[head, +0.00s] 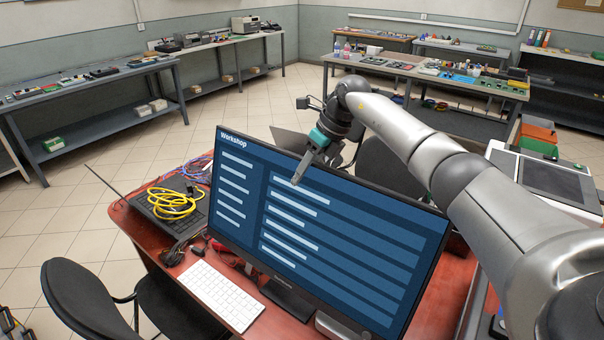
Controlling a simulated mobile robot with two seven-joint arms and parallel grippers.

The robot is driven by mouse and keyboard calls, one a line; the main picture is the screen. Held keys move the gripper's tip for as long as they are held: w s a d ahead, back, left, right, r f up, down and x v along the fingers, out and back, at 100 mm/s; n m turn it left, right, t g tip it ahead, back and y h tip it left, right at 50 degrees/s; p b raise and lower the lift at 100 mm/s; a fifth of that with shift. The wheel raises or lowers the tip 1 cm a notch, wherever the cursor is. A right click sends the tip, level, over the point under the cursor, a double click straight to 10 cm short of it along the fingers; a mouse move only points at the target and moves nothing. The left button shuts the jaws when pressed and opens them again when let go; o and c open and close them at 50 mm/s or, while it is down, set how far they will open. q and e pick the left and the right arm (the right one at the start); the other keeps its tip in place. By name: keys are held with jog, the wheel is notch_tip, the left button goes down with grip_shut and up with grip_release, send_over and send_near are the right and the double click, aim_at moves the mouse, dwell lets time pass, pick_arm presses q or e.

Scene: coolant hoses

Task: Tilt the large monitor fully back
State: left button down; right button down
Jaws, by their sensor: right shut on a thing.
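The large monitor (235,215) stands on the red desk, its blue "Workshop" screen facing the camera. Its stand base (287,300) shows below the lower edge. My right gripper (298,176) reaches in from the right over the monitor. It is shut on the middle of the monitor's top edge, with a grey finger lying in front of the screen. The finger behind the panel is hidden. The exact tilt of the screen is hard to tell from this view. My left gripper is not in view.
A white keyboard (220,294) lies in front of the monitor. A laptop with a coiled yellow cable (173,203) sits on the desk's left. Black chairs stand at the front left (80,298) and behind the monitor (388,168). A white machine (550,184) stands at right.

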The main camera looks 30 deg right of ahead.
jog(key=c, duration=0.8)
grip_release()
jog(key=shift+w+d, duration=0.1)
jog(key=shift+d, duration=0.25)
jog(key=shift+a, duration=0.1)
jog(key=v, duration=1.5)
jog(key=shift+r, duration=0.1)
